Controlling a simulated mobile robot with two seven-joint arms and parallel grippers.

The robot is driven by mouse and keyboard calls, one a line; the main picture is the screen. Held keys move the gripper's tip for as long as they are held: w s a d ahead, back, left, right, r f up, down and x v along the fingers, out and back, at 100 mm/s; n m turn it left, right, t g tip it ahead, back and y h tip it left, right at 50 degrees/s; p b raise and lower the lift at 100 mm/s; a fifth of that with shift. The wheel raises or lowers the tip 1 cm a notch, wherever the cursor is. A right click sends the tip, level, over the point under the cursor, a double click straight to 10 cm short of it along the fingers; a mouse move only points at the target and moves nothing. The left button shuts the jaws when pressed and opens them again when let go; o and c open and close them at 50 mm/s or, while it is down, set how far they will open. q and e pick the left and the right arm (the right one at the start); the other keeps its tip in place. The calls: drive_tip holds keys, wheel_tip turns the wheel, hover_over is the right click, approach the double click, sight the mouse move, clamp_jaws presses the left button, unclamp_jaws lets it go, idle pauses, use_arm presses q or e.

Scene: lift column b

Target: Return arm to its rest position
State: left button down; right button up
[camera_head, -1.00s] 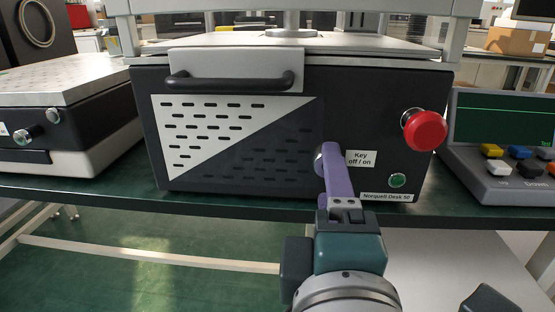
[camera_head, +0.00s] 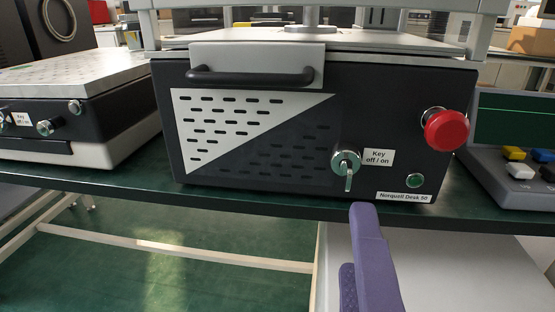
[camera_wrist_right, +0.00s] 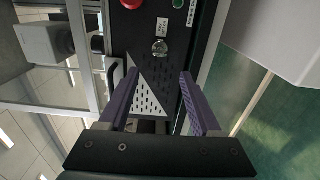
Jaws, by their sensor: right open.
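My right gripper (camera_head: 364,262) has purple fingers and stands below and in front of the dark machine (camera_head: 250,165), apart from it. In the right wrist view its two fingers (camera_wrist_right: 158,97) are spread wide with nothing between them. A key sits in the round key switch (camera_head: 346,162) on the machine's front, beside the "Key off / on" label; its bow hangs straight down. The switch also shows in the right wrist view (camera_wrist_right: 160,46). My left gripper is in neither view.
A red emergency button (camera_head: 446,130) and a green button (camera_head: 414,181) are on the machine's front. A black handle (camera_head: 250,76) juts out above. A control panel (camera_head: 510,175) stands at the right, another machine (camera_head: 75,115) at the left. The green bench edge (camera_head: 270,203) runs below.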

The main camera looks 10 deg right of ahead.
drive_tip(key=s+d+r+m+g+y+p, duration=0.1)
drive_tip(key=s+d+r+m+g+p, duration=0.45)
drive_tip(key=p, duration=0.75)
drive_tip(key=s+d+r+m+g+p, duration=0.2)
drive_tip(key=d+r+m+g+p, duration=0.5)
drive_tip(key=p, duration=0.5)
wheel_tip(320, 180, up, 46)
drive_tip(key=s+a+g+y+p, duration=0.1)
drive_tip(key=y+p, duration=0.3)
drive_tip(key=p, duration=4.1)
drive_tip(key=shift+s+a+r, duration=0.2)
drive_tip(key=shift+s+a, duration=0.45)
drive_tip(key=shift+s, duration=0.2)
drive_tip(key=shift+m, duration=0.25)
